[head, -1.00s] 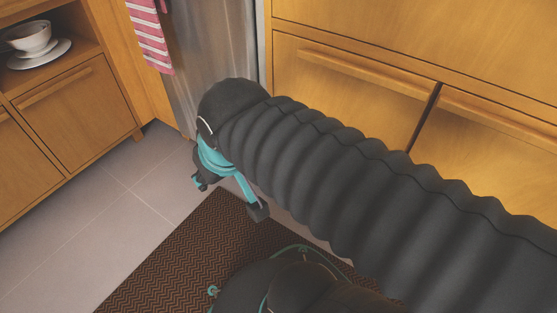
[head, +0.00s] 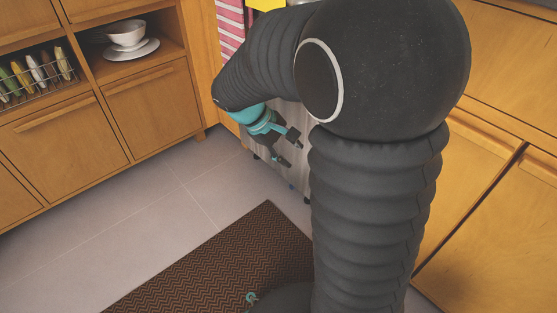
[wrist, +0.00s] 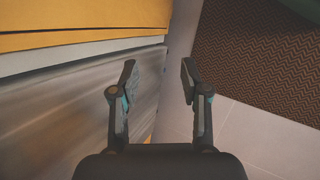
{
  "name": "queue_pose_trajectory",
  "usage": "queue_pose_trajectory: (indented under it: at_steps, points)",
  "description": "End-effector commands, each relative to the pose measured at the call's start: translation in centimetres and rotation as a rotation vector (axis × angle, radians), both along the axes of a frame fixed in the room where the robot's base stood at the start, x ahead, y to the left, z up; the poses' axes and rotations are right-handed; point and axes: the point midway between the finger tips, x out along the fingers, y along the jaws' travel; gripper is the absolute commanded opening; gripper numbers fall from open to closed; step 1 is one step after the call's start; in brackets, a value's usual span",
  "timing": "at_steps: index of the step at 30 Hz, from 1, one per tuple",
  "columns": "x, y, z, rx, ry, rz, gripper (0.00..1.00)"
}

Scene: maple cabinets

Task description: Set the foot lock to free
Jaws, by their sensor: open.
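I cannot make out the foot lock in either view. A steel-faced unit (head: 272,176) stands behind my gripper, partly hidden by my arm. Small dark parts show at its bottom edge near the floor, too small to identify. My gripper (head: 289,148) is in front of this steel face in the head view, with its fingers apart. In the wrist view my gripper (wrist: 158,76) is open and empty. The steel face (wrist: 70,105) lies to the left of the fingers there, and floor shows between and to the right of them.
A brown patterned mat (head: 225,262) lies on the grey tiled floor (head: 110,245). Wooden cabinets (head: 150,110) stand at the left, with a bowl (head: 127,34) on a shelf. A striped towel (head: 230,32) hangs at the back. More cabinets (head: 500,200) stand at the right. Floor at left is clear.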

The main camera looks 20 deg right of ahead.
Motion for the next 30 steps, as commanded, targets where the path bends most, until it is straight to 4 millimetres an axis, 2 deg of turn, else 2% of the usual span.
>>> queue_pose_trajectory:
  at_steps: [3,8,15,20,24,30]
  points:
    - [2.8,-0.6,-2.5,-0.092,0.099,0.061,0.46]
    - [6.2,-1.2,-5.9,-0.216,0.215,0.149,0.46]
    - [10.9,-1.7,-12.0,-0.402,0.377,0.288,0.46]
    - [13.5,-1.6,-16.8,-0.525,0.478,0.39,0.46]
    - [15.3,-1.4,-21.4,-0.632,0.559,0.48,0.46]
    - [16.8,-0.7,-28.6,-0.784,0.661,0.619,0.46]
